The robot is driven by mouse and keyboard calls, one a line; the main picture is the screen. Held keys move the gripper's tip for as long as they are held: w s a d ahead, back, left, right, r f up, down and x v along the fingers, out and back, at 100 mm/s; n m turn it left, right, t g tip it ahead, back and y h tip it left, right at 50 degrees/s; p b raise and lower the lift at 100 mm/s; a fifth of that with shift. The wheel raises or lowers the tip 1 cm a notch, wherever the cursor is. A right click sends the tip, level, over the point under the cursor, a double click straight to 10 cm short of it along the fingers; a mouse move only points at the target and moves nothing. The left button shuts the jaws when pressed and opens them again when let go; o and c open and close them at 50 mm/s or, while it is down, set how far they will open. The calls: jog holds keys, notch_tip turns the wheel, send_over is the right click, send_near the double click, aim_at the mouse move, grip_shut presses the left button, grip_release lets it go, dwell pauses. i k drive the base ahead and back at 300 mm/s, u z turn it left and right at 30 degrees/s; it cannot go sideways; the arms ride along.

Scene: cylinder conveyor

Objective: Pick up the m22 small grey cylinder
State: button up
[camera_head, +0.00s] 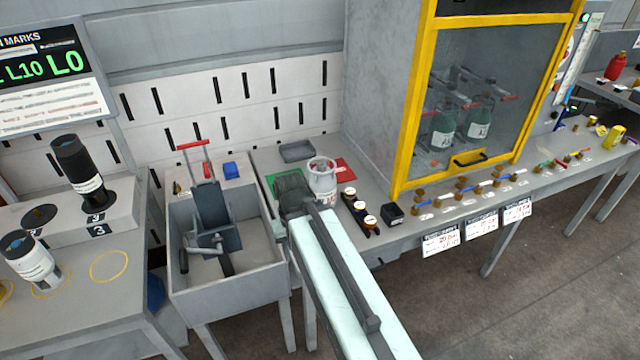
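A green mat (284,184) and a red mat (345,170) lie by the cylinder. A grey tray (297,151) is behind. A grey bin (228,291) with a trolley (214,212) is left.

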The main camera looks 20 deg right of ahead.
aim_at(323, 180)
jog(key=u, duration=3.25)
jog(key=k, duration=1.35)
jog(key=z, duration=1.15)
jog(key=i, duration=1.05)
jog(key=u, duration=0.05)
